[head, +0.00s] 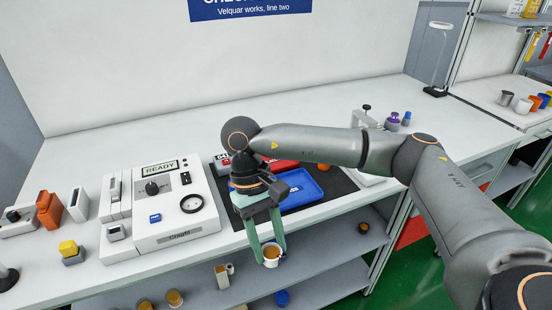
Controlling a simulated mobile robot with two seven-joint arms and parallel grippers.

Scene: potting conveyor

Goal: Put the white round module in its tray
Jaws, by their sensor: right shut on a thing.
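My right gripper (268,252) hangs in front of the bench's front edge, its greenish fingers pointing down. It is shut on a small white round module (271,263) with an orange-brown top, held at the fingertips. A blue tray (318,196) lies on a dark mat behind and right of the gripper. A red tray (286,165) lies behind it, mostly hidden by my right arm. A whitish tray-like piece (372,180) shows at the mat's right end, partly covered by the arm. My left gripper is not in view.
A white test unit (172,210) reading READY stands left of the gripper. A shelf (330,277) below holds several small parts. The bench's back strip (150,140) is clear.

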